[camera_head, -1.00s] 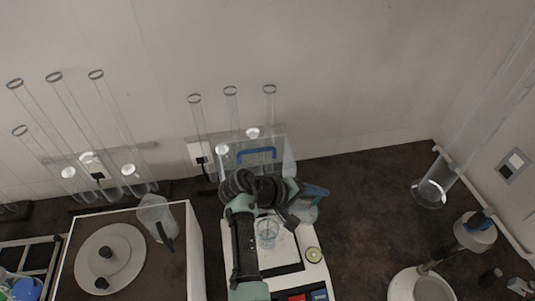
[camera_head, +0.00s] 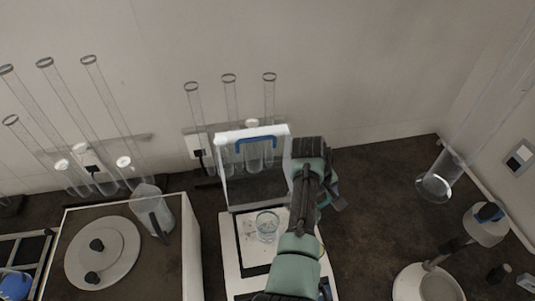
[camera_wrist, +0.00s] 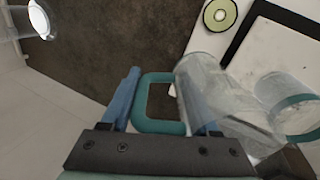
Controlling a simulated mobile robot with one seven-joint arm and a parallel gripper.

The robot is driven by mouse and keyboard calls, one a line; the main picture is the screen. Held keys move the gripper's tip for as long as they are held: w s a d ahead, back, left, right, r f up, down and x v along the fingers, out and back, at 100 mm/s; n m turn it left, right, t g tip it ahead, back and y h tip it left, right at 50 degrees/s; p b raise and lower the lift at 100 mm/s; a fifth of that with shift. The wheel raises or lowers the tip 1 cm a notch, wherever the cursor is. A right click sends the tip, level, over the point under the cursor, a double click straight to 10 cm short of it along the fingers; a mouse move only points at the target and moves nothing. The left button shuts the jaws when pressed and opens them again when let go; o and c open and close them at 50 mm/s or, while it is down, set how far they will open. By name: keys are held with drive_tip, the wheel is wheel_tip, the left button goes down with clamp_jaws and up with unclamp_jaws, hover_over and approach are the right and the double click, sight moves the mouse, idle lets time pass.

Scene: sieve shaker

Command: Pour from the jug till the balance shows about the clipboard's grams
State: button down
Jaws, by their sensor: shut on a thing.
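My gripper (camera_wrist: 160,88) is shut on the teal handle (camera_wrist: 160,127) of a clear jug (camera_wrist: 215,95), which looks tilted in the wrist view. In the head view my arm hides most of the gripper and the jug, right of the balance pan. The white balance (camera_head: 231,258) stands at the bottom centre, with a clear glass beaker (camera_head: 267,222) on its pan. A clear round vessel with a teal band (camera_wrist: 283,92) shows beside the jug in the wrist view. I cannot tell whether anything is flowing. The balance reading is not visible, and no clipboard is in view.
Tall cylinders line the wall.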

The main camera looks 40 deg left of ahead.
drive_tip(key=shift+w+d+f+g+y+b, duration=0.1)
drive_tip(key=shift+w+f+g+y+b, duration=0.25)
drive_tip(key=shift+b, duration=0.8)
drive_tip(key=shift+d+f+g+y+b, duration=0.15)
drive_tip(key=shift+f+g+b, duration=0.3)
drive_tip(key=shift+b, duration=0.65)
drive_tip(key=shift+w+d+f+g+y+b, duration=0.1)
drive_tip(key=shift+w+f+g+y+b, duration=0.2)
drive_tip(key=shift+b, duration=0.85)
drive_tip(key=shift+f+b, duration=0.15)
drive_tip(key=shift+b, duration=0.55)
drive_tip(key=shift+g+b, duration=0.4)
drive_tip(key=shift+b, duration=0.05)
